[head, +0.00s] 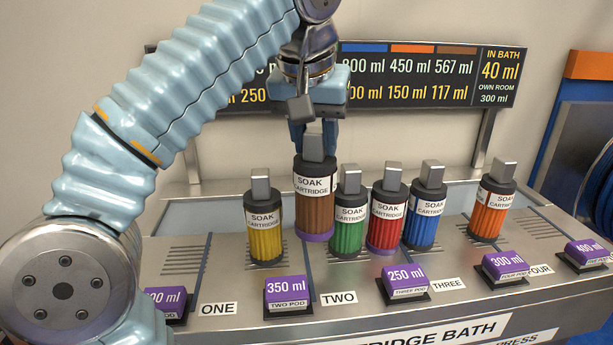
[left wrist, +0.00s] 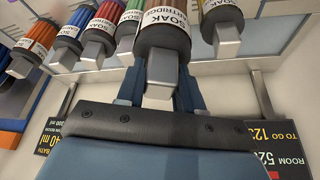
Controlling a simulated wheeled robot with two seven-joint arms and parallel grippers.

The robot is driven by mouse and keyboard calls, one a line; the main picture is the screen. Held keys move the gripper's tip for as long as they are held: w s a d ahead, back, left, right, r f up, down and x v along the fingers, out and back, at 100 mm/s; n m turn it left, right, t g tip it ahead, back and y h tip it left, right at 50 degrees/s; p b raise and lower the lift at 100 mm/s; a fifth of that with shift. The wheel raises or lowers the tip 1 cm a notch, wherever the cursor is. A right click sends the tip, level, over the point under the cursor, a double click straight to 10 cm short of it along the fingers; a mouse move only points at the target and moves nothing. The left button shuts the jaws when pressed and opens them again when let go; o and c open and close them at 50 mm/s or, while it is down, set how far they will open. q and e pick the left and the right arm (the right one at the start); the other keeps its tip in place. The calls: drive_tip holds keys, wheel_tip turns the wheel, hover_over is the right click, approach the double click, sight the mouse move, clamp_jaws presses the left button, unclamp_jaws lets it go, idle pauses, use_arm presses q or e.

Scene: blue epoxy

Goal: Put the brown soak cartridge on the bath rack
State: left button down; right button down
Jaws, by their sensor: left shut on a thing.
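The brown soak cartridge (head: 314,208) has a black cap, a grey top handle, a white label and a purple ring at its base. My left gripper (head: 313,140) is shut on its handle from above and holds it upright. It sits higher than its neighbours, seemingly raised above the rack; its exact clearance is unclear. In the left wrist view, the cartridge's handle (left wrist: 162,72) is between the two blue fingers. The bath rack (head: 400,295) is a grey metal bench with slotted bays. My right gripper is not in view.
Yellow (head: 265,238), green (head: 349,232), red (head: 387,225), blue (head: 425,222) and orange (head: 492,212) cartridges stand on the rack. Purple volume blocks (head: 288,290) line its front. A dark volume board (head: 420,75) is behind. A bare slotted patch shows between the blue and orange cartridges.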

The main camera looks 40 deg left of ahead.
use_arm(q)
drive_tip(key=w+a+f+b, duration=0.1)
drive_tip(key=a+f, duration=0.2)
drive_tip(key=f, duration=0.4)
drive_tip(key=shift+w+a+f+b, duration=0.2)
drive_tip(key=shift+w+f+b, duration=0.15)
drive_tip(key=shift+w+b, duration=0.05)
drive_tip(key=shift+f, duration=0.15)
drive_tip(key=c, duration=0.7)
unclamp_jaws()
